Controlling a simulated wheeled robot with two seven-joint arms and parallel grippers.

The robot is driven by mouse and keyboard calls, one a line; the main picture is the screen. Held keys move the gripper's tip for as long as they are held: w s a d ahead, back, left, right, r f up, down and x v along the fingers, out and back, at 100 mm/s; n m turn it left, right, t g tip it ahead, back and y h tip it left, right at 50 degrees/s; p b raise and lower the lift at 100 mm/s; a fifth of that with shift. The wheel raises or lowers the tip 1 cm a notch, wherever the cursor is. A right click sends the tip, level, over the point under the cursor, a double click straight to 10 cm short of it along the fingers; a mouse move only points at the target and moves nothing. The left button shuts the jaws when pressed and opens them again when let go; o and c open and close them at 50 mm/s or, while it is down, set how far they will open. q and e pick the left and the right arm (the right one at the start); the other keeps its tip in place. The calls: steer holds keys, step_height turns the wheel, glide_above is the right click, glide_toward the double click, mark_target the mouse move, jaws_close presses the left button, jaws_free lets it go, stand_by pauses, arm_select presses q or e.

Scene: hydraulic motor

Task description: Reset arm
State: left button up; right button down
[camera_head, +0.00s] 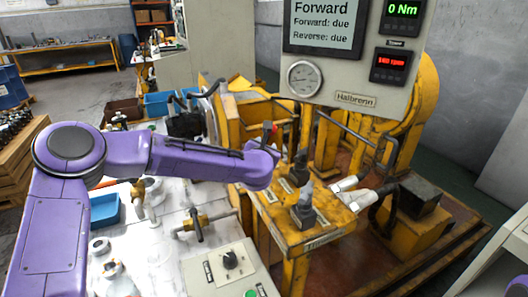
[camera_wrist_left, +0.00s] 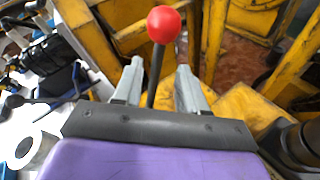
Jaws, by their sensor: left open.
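My left arm, purple, reaches in from the left in the head view, and its gripper (camera_head: 267,158) is at the yellow test stand. In the left wrist view the gripper (camera_wrist_left: 159,68) is open, with its two grey fingers apart. A black lever with a red ball knob (camera_wrist_left: 163,24) stands between or just beyond the fingers; I cannot tell whether it touches either. My right gripper is not in view.
A panel (camera_head: 356,99) reads "Forward: due, Reverse: due" and 0 Nm. The yellow stand (camera_head: 292,238) carries dark fittings (camera_head: 304,212). A control box with a knob (camera_head: 231,259), a brass fitting (camera_head: 196,224) and a blue bin (camera_head: 104,210) are on the white bench.

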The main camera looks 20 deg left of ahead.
arm_select(q)
steer(key=shift+v, duration=1.55)
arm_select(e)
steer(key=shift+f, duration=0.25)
